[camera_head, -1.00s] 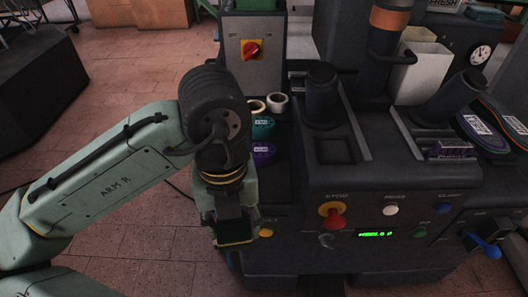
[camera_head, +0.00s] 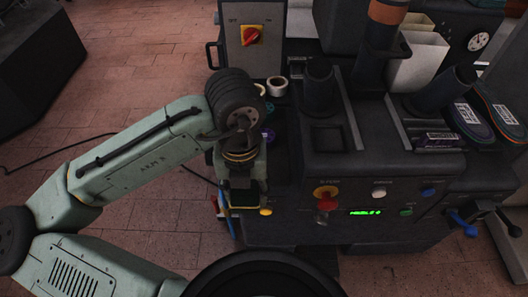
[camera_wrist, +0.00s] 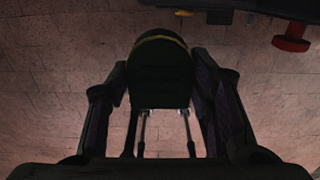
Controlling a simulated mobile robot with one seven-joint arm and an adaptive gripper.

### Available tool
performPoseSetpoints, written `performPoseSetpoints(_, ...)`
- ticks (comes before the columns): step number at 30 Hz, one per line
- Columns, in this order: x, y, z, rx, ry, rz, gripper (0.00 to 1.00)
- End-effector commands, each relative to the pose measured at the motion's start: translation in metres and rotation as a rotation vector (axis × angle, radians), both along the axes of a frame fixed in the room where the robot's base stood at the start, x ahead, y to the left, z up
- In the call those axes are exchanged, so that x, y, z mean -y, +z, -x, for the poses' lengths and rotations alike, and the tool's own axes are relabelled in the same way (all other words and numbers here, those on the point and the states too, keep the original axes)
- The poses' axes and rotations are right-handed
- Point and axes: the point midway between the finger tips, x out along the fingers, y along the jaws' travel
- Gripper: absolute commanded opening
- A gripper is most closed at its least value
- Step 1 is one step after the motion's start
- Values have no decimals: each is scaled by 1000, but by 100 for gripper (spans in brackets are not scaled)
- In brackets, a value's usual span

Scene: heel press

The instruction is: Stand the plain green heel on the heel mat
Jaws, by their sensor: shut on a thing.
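My gripper (camera_wrist: 160,85) is shut on a dark green heel (camera_wrist: 160,70) with a thin yellowish line along its rounded edge. In the wrist view the heel lies between both fingers, clear of any surface, with tiled floor behind it. In the head view my gripper (camera_head: 243,200) points down beside the front left corner of the press; the heel is hard to make out there. I cannot pick out the heel mat with certainty; a dark square recess (camera_head: 328,137) shows on the press top.
The dark press (camera_head: 300,185) fills the middle, with a red stop knob (camera_head: 326,192) and coloured buttons on its front. Tape rolls (camera_head: 277,86) sit behind my wrist. A purple box (camera_head: 437,139) and patterned soles (camera_head: 470,120) lie at right.

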Motion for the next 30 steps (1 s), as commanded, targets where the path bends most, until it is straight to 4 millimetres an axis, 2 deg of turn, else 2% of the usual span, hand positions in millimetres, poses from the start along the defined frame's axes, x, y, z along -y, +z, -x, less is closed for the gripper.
performPoseSetpoints(1, 1, 5, 0, -1, -2, 1, 18)
performPoseSetpoints(8, 12, -3, -30, 0, -3, -1, 18)
performPoseSetpoints(18, 33, -8, -86, 0, -2, -1, 18)
performPoseSetpoints(25, 38, -10, -101, 1, -3, -1, 18)
performPoseSetpoints(30, 38, -29, -100, -1, -2, -1, 18)
